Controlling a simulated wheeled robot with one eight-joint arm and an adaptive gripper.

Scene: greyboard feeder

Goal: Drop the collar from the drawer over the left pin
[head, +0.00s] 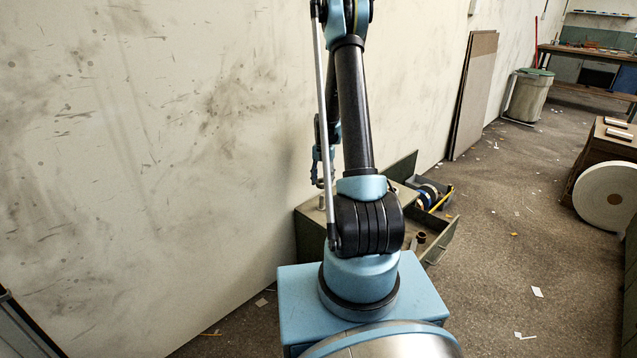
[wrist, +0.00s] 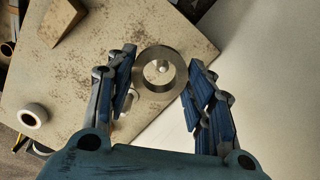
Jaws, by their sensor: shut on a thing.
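In the wrist view, my gripper (wrist: 160,82) has its blue fingers on either side of a grey metal collar (wrist: 143,86) and is shut on it. A pin (wrist: 162,66) with a pale top shows through the collar's hole, over the beige cabinet top (wrist: 95,60). I cannot tell whether the collar is above the pin or around it. Another pale post-like shape (wrist: 130,98) is partly hidden by the left finger. In the head view, the cabinet (head: 311,214) stands behind my arm, with its drawer (head: 438,244) open.
A wooden block (wrist: 68,20) lies on the cabinet top. The wall (head: 150,150) is close along the left. A large white reel (head: 606,196) stands at the right, with open floor between.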

